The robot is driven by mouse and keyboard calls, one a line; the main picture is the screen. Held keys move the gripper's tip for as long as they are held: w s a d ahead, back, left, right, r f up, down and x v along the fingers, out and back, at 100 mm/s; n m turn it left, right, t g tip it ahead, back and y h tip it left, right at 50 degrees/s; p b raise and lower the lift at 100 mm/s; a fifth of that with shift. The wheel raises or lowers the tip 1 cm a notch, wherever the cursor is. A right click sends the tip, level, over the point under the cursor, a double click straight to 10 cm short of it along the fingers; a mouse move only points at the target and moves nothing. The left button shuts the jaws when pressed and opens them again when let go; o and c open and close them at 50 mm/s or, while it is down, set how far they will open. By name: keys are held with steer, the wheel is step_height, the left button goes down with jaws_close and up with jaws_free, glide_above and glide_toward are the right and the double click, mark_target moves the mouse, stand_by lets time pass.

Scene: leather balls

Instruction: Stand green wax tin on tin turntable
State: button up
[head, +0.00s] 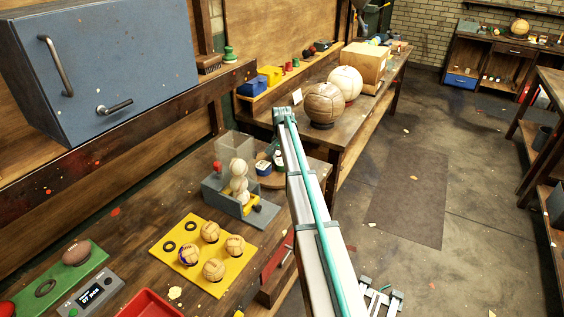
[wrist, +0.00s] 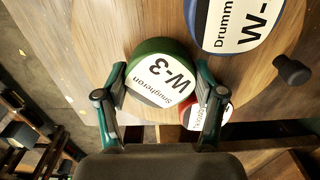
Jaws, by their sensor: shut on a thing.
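The green wax tin (wrist: 160,75), labelled W-3, sits between the two fingers of my gripper (wrist: 162,72) in the wrist view. My gripper is shut on its sides. The tin is over the round wooden turntable (wrist: 112,35); I cannot tell whether its base touches it. A blue tin (wrist: 235,25) stands on the turntable at the upper right. A red tin (wrist: 224,112) is partly hidden behind the right finger. In the head view the turntable (head: 268,182) is on the near bench, with a blue tin (head: 263,168) on it; my arm hides its right side.
A dark knob (wrist: 292,70) is at the right in the wrist view. In the head view, a grey stand with stacked balls (head: 239,180) is left of the turntable. A yellow tray (head: 205,270) with balls is nearer. A blue cabinet (head: 110,60) hangs at upper left.

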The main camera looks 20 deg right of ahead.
steer(key=shift+f, duration=0.15)
steer(key=o, duration=1.2)
steer(key=shift+o, duration=0.2)
step_height(320, 180, up, 12)
steer(key=b, duration=0.3)
steer(key=shift+r, duration=0.2)
